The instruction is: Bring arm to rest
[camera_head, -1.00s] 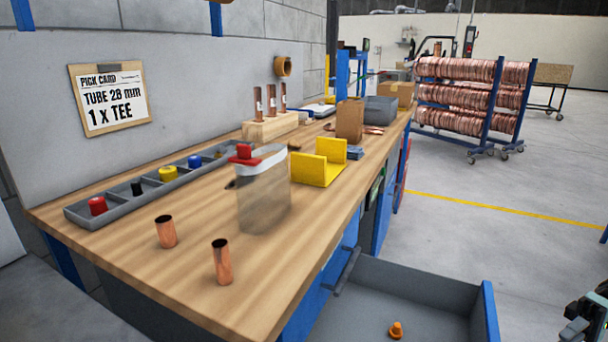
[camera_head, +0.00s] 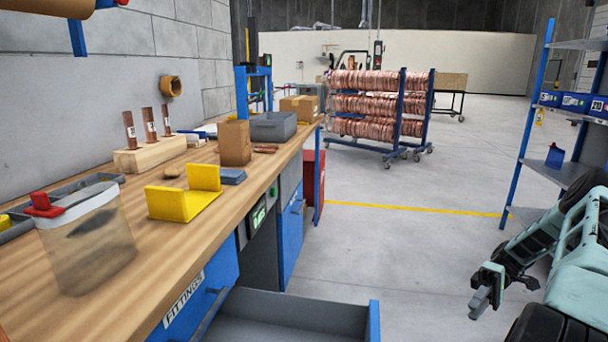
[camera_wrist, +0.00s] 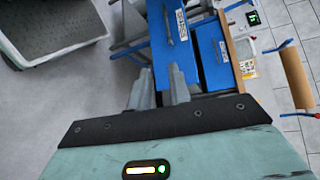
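My arm, pale green with dark joints, is folded at the lower right of the head view. Its gripper (camera_head: 482,300) hangs over open floor, well to the right of the workbench (camera_head: 225,205). In the wrist view my gripper (camera_wrist: 161,84) has its two grey fingers apart, with nothing between them. The wrist view looks toward the blue drawer fronts (camera_wrist: 178,45) of the bench, seen at an angle.
A drawer (camera_head: 290,312) stands pulled out below the bench front. A blue shelf rack (camera_head: 527,130) stands at the right. A cart of copper coils (camera_head: 368,105) is farther back. A clear container with a red cap (camera_head: 88,240) stands on the bench. Floor between is clear.

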